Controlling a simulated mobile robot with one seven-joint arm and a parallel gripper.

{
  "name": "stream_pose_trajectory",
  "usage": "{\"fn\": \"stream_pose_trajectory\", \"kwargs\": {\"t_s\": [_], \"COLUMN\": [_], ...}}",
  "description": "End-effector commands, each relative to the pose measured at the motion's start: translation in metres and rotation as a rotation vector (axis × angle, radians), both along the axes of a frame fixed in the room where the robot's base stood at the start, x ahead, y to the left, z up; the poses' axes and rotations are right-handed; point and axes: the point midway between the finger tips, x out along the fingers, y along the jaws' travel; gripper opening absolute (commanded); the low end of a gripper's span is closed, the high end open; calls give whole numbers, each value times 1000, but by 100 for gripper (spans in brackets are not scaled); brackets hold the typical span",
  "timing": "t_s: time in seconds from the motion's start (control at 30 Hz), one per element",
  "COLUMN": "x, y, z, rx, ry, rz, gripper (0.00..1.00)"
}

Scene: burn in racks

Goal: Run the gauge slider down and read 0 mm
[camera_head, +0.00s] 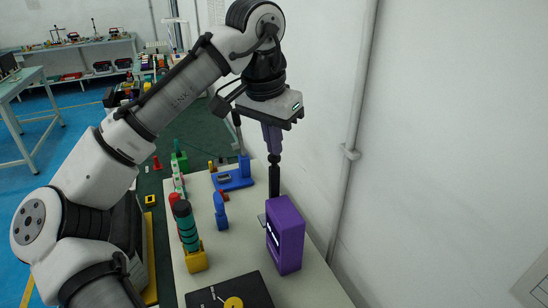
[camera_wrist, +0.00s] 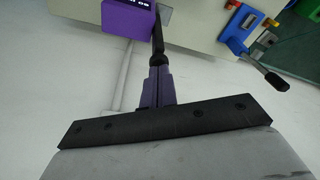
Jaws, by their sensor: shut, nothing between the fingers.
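A purple upright box (camera_head: 286,235) stands on the pale bench near the wall, with a pale marked strip on its left face. It looks like the gauge; its reading is too small to make out. The box also shows at the top of the wrist view (camera_wrist: 128,18). A small grey plate (camera_head: 262,219) sticks out beside it and may be the slider. My gripper (camera_head: 274,192) points down just behind the box, its dark fingers shut and empty. In the wrist view the fingers (camera_wrist: 157,38) end beside the box; I cannot tell whether they touch it.
A blue device (camera_head: 234,179) with a small display and an upright lever stands farther back. A small blue piece (camera_head: 221,212), a green-and-black cylinder on a yellow base (camera_head: 188,235) and a black box with a yellow disc (camera_head: 230,293) share the bench. The wall is close on the right.

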Motion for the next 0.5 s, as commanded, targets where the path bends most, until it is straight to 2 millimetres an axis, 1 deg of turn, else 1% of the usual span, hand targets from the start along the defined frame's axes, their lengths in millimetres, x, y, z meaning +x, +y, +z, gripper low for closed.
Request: {"fn": "stream_pose_trajectory", "kwargs": {"t_s": [0.5], "x": [0], "y": [0], "z": [-11], "rx": [-1], "ry": [1], "rz": [0], "gripper": [0]}}
